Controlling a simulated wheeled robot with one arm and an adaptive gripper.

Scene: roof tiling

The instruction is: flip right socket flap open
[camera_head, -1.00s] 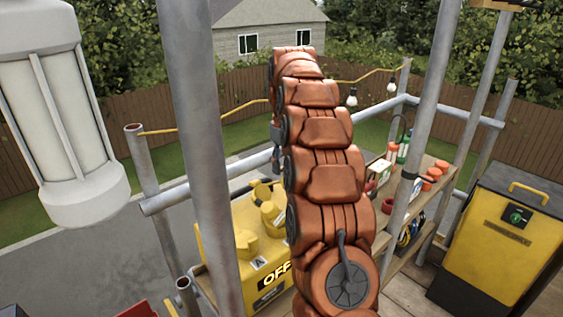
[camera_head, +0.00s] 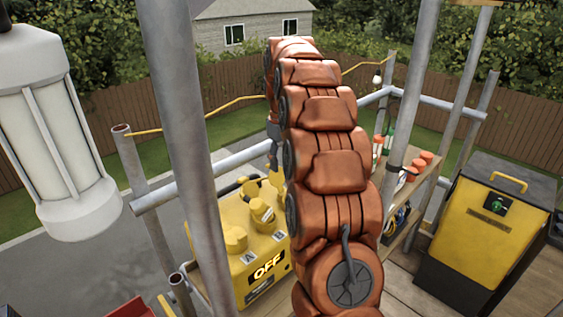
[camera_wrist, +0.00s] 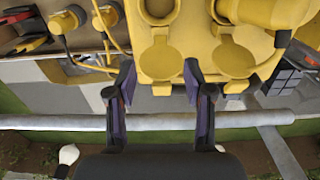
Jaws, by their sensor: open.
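The yellow power box (camera_head: 272,249) stands left of my arm in the head view, its front marked OFF, A and B. Two raised yellow round parts, one at the left (camera_head: 235,239) and one at the right (camera_head: 262,212), stand on it. In the wrist view the box (camera_wrist: 197,65) shows two round yellow flaps, left (camera_wrist: 160,63) and right (camera_wrist: 231,58).
A grey rail (camera_wrist: 150,122) crosses below the box in the wrist view. Yellow plugs and cables (camera_wrist: 68,22) lie at upper left. Scaffold poles (camera_head: 185,130) and a white lamp (camera_head: 52,135) stand left. A yellow-black bin (camera_head: 495,235) stands right.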

